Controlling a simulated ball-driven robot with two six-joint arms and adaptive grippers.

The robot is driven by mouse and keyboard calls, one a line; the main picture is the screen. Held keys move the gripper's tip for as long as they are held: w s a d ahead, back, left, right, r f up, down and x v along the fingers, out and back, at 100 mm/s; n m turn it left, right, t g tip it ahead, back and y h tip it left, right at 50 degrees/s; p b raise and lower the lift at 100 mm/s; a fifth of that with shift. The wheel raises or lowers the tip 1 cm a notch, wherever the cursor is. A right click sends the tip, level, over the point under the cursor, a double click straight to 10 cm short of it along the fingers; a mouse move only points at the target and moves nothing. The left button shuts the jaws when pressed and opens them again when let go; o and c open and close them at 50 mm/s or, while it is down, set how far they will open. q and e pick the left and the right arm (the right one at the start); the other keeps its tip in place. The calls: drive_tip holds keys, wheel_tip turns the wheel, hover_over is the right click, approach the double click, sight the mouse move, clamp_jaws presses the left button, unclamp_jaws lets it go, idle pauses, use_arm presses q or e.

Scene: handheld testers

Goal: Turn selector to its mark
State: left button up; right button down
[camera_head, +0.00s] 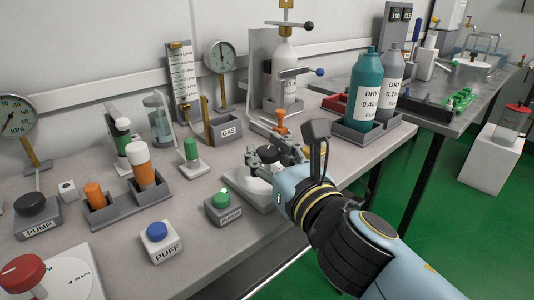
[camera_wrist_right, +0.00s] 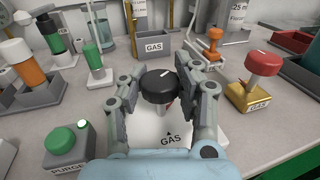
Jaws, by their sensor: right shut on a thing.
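The selector is a black round knob (camera_wrist_right: 158,88) with a short white pointer line on top. The line points away and slightly right in the right wrist view. The knob stands over a pale plate (camera_wrist_right: 146,138) with the label GAS and a small black triangle on its near side. In the head view the plate (camera_head: 243,187) is partly hidden by my right arm. My right gripper (camera_head: 272,160) is shut on the knob, with a finger at either side in the right wrist view (camera_wrist_right: 166,92). Other marks on the plate are hidden. My left gripper is not in view.
A green PURGE button (camera_head: 222,198) stands near the plate, and a blue PUFF button (camera_head: 156,232) is further left. A red-topped GAS valve on a yellow base (camera_wrist_right: 252,96) is close right of my fingers.

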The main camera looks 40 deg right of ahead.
sight(267, 150)
drive_tip(key=shift+f, duration=0.15)
drive_tip(key=c, duration=0.9)
unclamp_jaws()
drive_tip(key=shift+s, duration=0.1)
drive_tip(key=shift+r, duration=5.1)
